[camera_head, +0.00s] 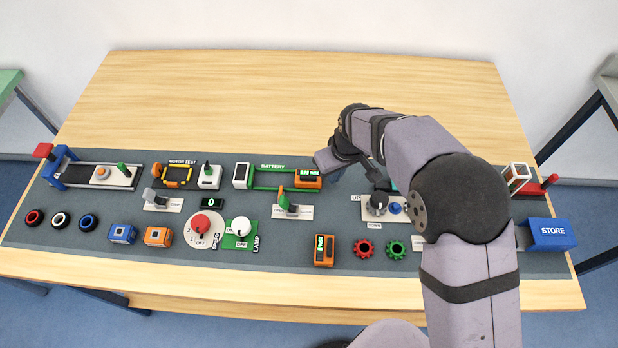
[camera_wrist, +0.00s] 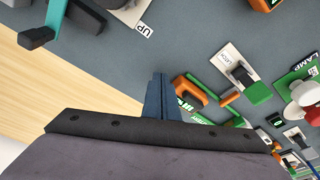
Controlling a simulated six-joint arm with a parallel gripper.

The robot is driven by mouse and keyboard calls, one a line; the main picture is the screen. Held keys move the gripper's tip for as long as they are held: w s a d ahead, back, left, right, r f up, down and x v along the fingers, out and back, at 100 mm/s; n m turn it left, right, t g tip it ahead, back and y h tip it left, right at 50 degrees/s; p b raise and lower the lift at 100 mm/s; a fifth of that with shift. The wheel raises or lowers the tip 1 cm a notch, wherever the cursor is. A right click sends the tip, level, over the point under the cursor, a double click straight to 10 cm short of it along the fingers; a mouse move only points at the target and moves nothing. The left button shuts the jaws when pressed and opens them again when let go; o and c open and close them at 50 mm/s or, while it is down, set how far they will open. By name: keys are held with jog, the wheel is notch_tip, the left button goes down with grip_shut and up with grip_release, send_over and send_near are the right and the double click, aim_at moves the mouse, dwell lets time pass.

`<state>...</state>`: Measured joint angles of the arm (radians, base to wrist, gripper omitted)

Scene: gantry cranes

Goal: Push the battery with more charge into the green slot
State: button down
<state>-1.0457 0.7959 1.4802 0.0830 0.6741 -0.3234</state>
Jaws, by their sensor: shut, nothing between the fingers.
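The green slot frame marked BATTERY (camera_head: 262,188) lies at the back middle of the mat. An orange battery (camera_head: 309,183) with a lit green display sits at its right end, partly within the frame; how deep, I cannot tell. In the wrist view this battery (camera_wrist: 207,91) is just right of my fingers. A second orange battery (camera_head: 323,260) with a green display lies apart at the front. Both displays are too small to compare surely. My gripper (camera_wrist: 160,78) is shut and empty, close beside the first battery's outer right end; contact is unclear. Its fingertips are mostly hidden in the head view.
A green-handled switch (camera_head: 285,205) stands in front of the slot. A lamp dial (camera_head: 241,231) and red dial (camera_head: 201,226) are front left. The bare wood behind the mat is clear.

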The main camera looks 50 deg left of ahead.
jog(key=shift+s+a, duration=0.15)
jog(key=shift+s+a+p, duration=0.45)
jog(key=shift+s+a, duration=3.75)
jog(key=shift+w+d, duration=0.45)
jog(key=shift+r, duration=0.1)
notch_tip(320, 180, up, 7)
jog(key=p, duration=0.4)
jog(key=shift+p, duration=0.4)
